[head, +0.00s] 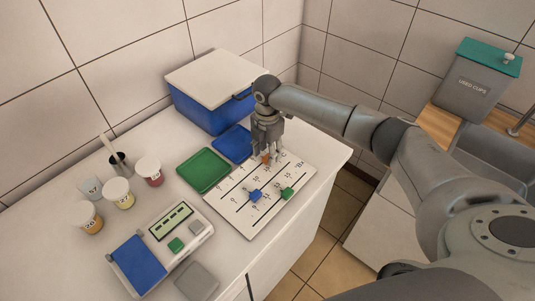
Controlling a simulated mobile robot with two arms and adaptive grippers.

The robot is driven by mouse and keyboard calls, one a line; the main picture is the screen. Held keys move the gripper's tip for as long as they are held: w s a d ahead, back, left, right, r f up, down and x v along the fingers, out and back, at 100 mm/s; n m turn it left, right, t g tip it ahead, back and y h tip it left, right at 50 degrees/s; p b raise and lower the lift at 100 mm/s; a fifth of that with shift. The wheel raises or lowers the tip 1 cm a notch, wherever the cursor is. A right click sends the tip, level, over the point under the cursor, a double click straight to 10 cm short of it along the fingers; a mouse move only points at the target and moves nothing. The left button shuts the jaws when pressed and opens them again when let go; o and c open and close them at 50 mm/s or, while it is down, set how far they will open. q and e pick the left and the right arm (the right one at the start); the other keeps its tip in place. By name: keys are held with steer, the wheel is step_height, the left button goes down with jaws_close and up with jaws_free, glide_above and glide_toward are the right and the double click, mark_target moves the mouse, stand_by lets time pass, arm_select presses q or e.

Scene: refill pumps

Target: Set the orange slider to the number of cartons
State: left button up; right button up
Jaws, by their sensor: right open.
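A white slider board (241,224) with printed numbers and black tracks lies on the white counter. The orange slider (265,158) is at the far part of the board, partly hidden by my right gripper (266,158). My right gripper points down over it with its fingers open around or beside it; I cannot tell whether they touch it. A blue slider (255,195) and a green slider (288,192) sit on the other tracks. I cannot make out any cartons. My left gripper is out of view.
A blue box with a white lid (213,77) stands behind. A green tray (203,170) and a blue tray (232,144) lie beside the board. Several lidded cups, including a red one (149,170), and a device with a display (171,222) stand left. A grey bin (474,80) stands right.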

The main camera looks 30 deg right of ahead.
step_height(320, 180, up, 10)
steer(key=shift+r, duration=0.15)
stand_by(0.6)
